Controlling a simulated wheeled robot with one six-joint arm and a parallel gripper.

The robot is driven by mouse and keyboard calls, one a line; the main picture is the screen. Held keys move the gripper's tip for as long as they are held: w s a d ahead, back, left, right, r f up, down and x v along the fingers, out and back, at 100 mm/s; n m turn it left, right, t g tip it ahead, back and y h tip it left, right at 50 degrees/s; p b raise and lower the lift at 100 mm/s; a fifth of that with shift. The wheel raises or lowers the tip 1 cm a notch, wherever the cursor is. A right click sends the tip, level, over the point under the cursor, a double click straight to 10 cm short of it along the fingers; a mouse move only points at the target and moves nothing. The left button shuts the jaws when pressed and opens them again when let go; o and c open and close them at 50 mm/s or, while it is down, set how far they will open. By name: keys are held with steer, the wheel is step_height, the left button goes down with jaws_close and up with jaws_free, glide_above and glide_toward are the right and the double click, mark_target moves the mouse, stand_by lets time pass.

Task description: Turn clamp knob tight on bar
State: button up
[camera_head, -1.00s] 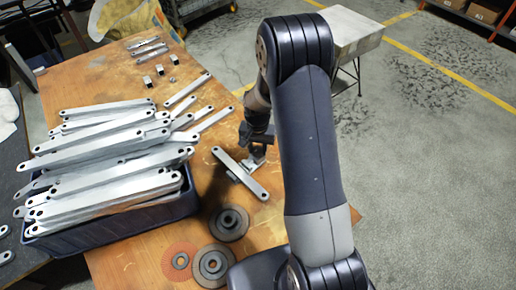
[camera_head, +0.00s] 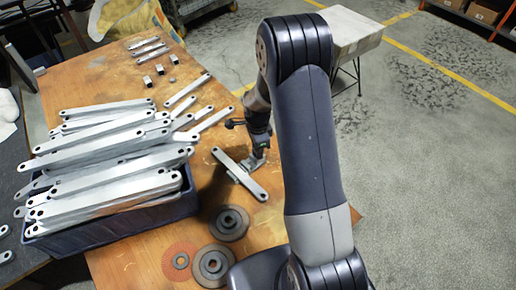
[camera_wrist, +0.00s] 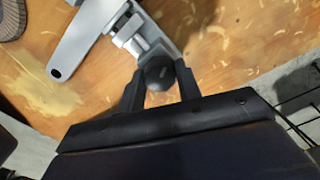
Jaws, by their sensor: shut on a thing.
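A galvanized bar (camera_head: 239,173) lies on the wooden table near its right edge, and its slotted end shows in the wrist view (camera_wrist: 72,55). A metal clamp (camera_wrist: 136,38) sits at the bar's side, partly hidden in the head view by my gripper. The clamp's round dark knob (camera_wrist: 160,72) faces my gripper. My gripper (camera_wrist: 160,84) has one finger on each side of the knob and is shut on it. In the head view my gripper (camera_head: 258,150) is small and partly covers the clamp. Whether the clamp grips the bar firmly cannot be told.
A dark blue bin (camera_head: 110,238) heaped with galvanized bars fills the table's left. Grinding discs (camera_head: 229,223) lie in front of the bar. Small metal blocks (camera_head: 160,69) and short bars lie at the back. The table's right edge is close to my gripper.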

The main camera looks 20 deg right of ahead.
steer(key=m, duration=0.5)
steer(key=shift+m, duration=0.4)
steer(key=o, duration=0.9)
